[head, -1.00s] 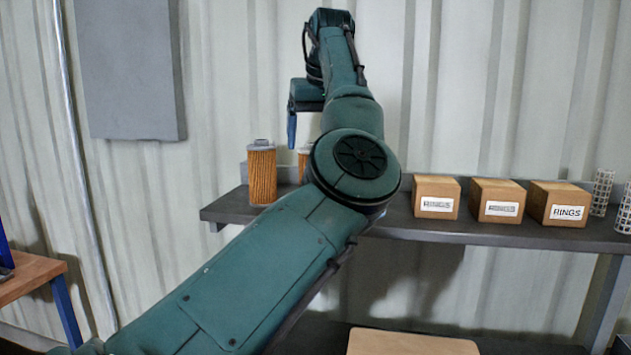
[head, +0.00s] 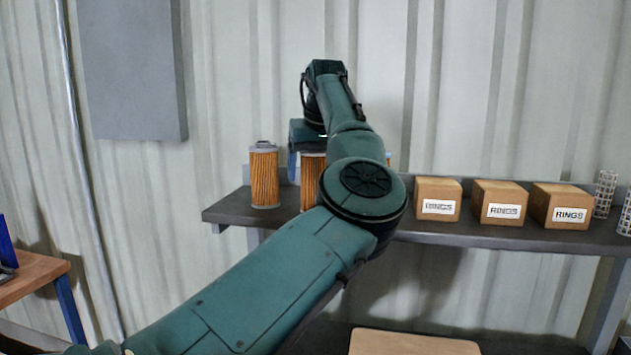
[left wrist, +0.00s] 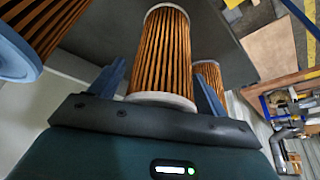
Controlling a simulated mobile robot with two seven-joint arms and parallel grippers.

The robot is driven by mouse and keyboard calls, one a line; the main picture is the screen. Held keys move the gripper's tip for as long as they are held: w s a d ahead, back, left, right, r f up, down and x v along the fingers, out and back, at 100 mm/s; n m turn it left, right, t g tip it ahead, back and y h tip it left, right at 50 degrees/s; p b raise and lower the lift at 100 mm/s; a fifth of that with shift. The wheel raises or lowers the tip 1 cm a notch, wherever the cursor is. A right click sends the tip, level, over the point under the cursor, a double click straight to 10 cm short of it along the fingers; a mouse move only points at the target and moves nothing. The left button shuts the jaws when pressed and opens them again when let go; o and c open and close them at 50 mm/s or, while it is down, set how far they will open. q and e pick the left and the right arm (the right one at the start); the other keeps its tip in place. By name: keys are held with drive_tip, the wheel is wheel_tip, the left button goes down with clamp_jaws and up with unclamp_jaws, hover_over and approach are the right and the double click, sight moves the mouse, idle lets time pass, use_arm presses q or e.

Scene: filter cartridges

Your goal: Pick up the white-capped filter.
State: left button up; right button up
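The white-capped filter (left wrist: 163,50), with orange-brown pleats, stands between my left gripper's blue fingers (left wrist: 159,72) in the left wrist view. The fingers are open, one on each side, with a visible gap on both sides. In the head view this filter (head: 312,182) stands upright on the shelf, its top hidden by my left gripper (head: 304,166) and its right part by my arm. A grey-capped filter (head: 264,178) stands to its left. A blue-capped filter (left wrist: 40,32) shows close by at the upper left of the wrist view. My right gripper is not in view.
The dark shelf (head: 232,209) also carries several cardboard boxes (head: 438,199) labelled RINGS and wire-mesh cylinders (head: 605,193) at the right. Another filter (left wrist: 209,76) stands behind the right finger in the wrist view. A corrugated wall rises close behind the shelf.

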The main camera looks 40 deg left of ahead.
use_arm(q)
drive_tip(key=c, duration=0.9)
wheel_tip(320, 180, up, 10)
drive_tip(key=shift+f, duration=0.1)
